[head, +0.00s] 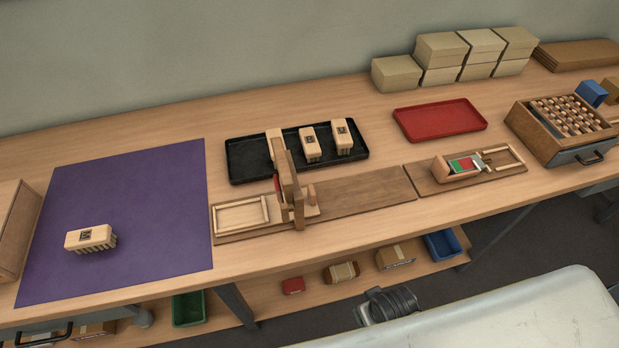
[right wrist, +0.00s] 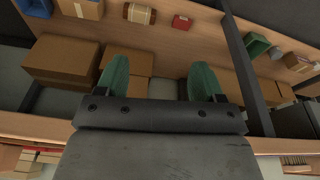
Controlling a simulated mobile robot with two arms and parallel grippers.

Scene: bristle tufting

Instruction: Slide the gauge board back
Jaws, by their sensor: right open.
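A board with a red-and-green marked gauge (head: 465,165) lies on the right part of the bench; its gauge piece sits in a wooden holder towards the left of the board. A long wooden base board (head: 360,197) lies to its left, carrying an upright wooden press (head: 289,185) and a shallow wooden frame (head: 242,214). My right gripper (right wrist: 157,78) shows two green fingers in the right wrist view, apart with nothing between them. It faces the shelf below the bench, away from the gauge board. My left gripper is not in view.
A black tray (head: 240,165) holds several brush blocks. A red tray (head: 440,118) and a wooden box (head: 540,143) of handles stand at the right. A brush block (head: 90,238) stands on the purple mat (head: 130,200). Cartons stand at the back; the lower shelf (head: 320,303) holds small boxes.

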